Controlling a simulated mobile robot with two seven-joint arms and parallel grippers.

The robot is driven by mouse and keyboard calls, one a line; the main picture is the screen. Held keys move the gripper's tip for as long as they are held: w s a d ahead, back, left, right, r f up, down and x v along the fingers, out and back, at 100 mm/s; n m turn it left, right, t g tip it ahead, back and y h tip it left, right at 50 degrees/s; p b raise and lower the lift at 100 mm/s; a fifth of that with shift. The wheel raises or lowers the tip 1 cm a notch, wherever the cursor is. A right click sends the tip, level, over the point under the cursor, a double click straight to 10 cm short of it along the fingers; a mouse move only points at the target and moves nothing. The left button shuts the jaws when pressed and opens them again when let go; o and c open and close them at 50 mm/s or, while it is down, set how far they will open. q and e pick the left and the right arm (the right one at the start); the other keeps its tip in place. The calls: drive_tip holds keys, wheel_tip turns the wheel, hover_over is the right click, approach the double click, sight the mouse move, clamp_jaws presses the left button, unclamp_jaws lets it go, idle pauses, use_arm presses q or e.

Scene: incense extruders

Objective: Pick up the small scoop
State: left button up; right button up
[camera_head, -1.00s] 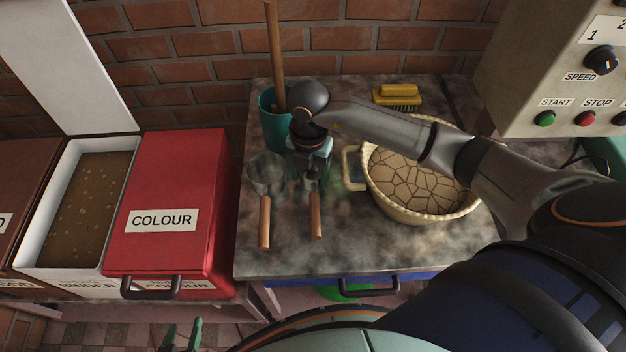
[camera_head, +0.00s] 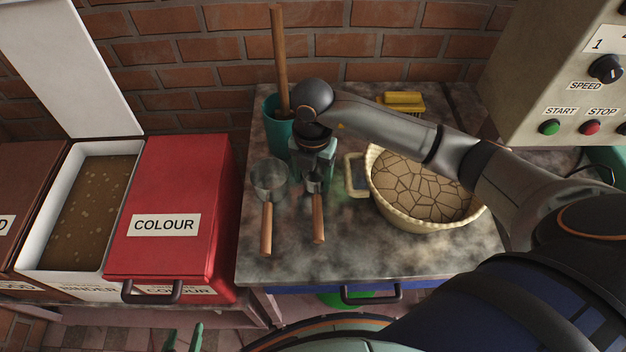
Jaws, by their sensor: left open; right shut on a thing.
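The small scoop (camera_head: 318,219) has a wooden handle pointing toward me and a small metal cup mostly hidden under my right gripper. My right gripper (camera_head: 315,181) points down from above and is shut on the small scoop at its cup end. I cannot tell whether the scoop is clear of the table top. A larger scoop (camera_head: 269,178) with a wooden handle lies just to the left, apart from the gripper. My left gripper (camera_head: 184,339) shows only its green fingertips at the bottom edge, open and empty, away from the scoops.
On the stained table (camera_head: 400,255), a teal pot (camera_head: 279,132) with a wooden stick stands behind the scoops. A cream basin (camera_head: 430,219) with cracked brown contents is to the right, a yellow brush (camera_head: 401,101) behind it. A red COLOUR bin (camera_head: 175,190) stands left. The front table area is clear.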

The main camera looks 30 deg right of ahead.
drive_tip(key=s+a+r, duration=0.7)
drive_tip(key=a+r, duration=0.4)
drive_tip(key=a, duration=0.1)
drive_tip(key=shift+s+r+p, duration=0.25)
drive_tip(key=shift+p, duration=0.1)
drive_tip(key=shift+d, duration=0.1)
idle(1.3)
drive_tip(key=w+d+r+m, duration=0.1)
drive_tip(key=d+m, duration=0.4)
drive_tip(key=m, duration=0.8)
drive_tip(key=w+d+r+m+p, duration=0.1)
drive_tip(key=d+m, duration=0.5)
drive_tip(key=m, duration=0.7)
drive_tip(key=shift+w+d+r, duration=0.2)
drive_tip(key=shift+w+r, duration=0.05)
idle(0.5)
